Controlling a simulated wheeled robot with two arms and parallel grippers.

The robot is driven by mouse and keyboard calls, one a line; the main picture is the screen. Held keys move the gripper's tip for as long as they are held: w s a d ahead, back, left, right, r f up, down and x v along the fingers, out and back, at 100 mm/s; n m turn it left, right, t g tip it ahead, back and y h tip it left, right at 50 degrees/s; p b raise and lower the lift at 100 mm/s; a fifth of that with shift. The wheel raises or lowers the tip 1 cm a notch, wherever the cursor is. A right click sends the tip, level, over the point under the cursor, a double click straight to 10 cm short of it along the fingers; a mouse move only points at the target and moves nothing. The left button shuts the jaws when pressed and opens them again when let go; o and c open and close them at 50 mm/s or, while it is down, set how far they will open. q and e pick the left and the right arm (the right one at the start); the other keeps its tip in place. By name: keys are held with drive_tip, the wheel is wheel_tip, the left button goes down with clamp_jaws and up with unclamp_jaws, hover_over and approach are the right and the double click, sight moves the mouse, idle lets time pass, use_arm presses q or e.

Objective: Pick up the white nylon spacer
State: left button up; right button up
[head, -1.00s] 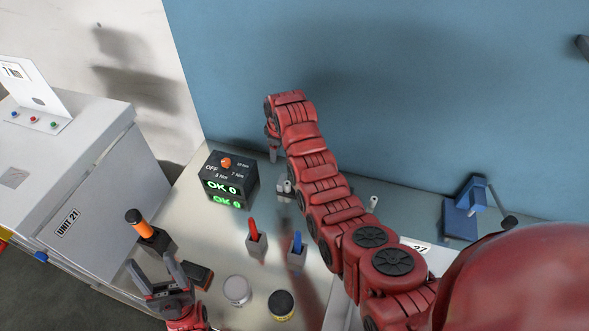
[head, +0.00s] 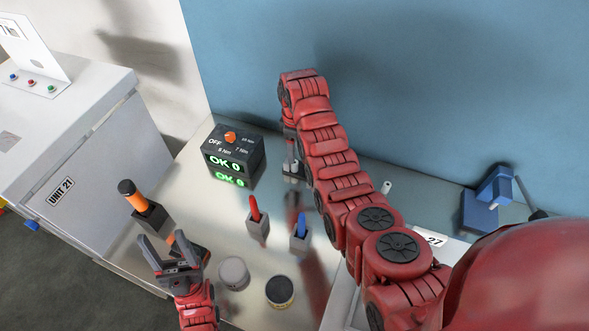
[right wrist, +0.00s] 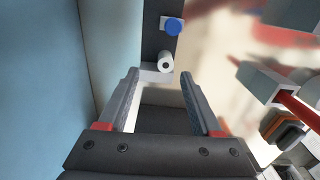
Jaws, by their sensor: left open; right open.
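A white cylinder with a hole in its end, which looks like the nylon spacer (right wrist: 165,64), shows in the right wrist view on a pale ledge. It appears just beyond the fingertips and in line with the gap between them. My right gripper (right wrist: 160,78) is open with nothing between its fingers. In the head view my right gripper (head: 293,172) points down near the blue wall, right of the black display box, and hides what is under it. My left gripper (head: 171,252) is open at the lower left, beside the orange-handled tool (head: 134,197).
The black display box (head: 232,158) reads OK 0. A red-handled tool (head: 254,208) and a blue-handled tool (head: 301,225) stand in grey holders. Two round containers, grey (head: 233,272) and black (head: 280,291), sit in front. A blue-topped piece (right wrist: 173,26) lies beyond the spacer.

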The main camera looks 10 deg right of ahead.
sight(294, 166)
drive_tip(key=shift+s+a+f, duration=0.1)
drive_tip(key=shift+s+f, duration=0.1)
drive_tip(key=shift+f, duration=0.3)
drive_tip(key=f, duration=0.5)
drive_tip(key=shift+s, duration=0.25)
drive_tip(key=shift+r, duration=0.15)
clamp_jaws()
